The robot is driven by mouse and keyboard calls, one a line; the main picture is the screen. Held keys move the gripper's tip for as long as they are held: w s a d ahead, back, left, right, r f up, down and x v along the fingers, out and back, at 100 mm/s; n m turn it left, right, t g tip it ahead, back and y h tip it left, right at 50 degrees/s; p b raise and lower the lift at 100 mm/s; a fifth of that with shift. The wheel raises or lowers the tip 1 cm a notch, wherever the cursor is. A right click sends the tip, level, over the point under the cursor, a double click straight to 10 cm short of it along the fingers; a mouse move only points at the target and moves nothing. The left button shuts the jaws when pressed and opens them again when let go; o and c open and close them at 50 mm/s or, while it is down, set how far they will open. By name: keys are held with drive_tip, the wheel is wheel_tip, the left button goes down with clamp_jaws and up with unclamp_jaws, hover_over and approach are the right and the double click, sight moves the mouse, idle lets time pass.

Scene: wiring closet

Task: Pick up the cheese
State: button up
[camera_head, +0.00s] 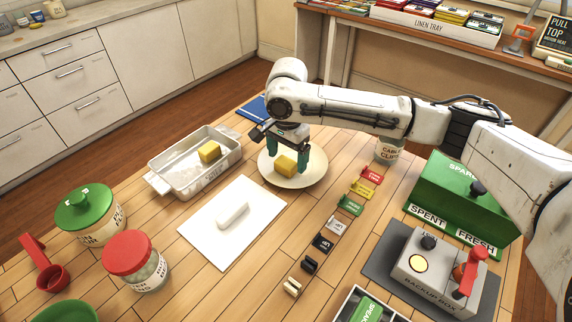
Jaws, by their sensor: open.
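A yellow block (286,166), which looks like cheese, sits on a pale round plate (310,180) near the middle of the table. A second, similar yellow block (209,152) lies in a metal tray (165,183) to the left; I cannot tell from looks alone which one is the cheese. My gripper (287,157) points down at the plate with its green fingers apart, one to each side of the block there. I cannot tell whether the fingers touch the block. The gripper is empty.
A white sheet (205,233) with a white bar (233,213) lies in front of the plate. Jars with green (86,207) and red (127,252) lids stand at left. A row of small labelled blocks (350,205) runs to the right. A green box (465,195) stands farther right.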

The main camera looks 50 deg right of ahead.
drive_tip(key=shift+f, duration=0.35)
drive_tip(key=c, duration=1.2)
drive_tip(key=shift+o, duration=0.2)
drive_tip(key=shift+r, duration=0.1)
drive_tip(key=shift+r, duration=0.5)
drive_tip(key=s+a+r, duration=0.5)
drive_tip(key=s+r, duration=0.7)
drive_tip(key=s, duration=0.1)
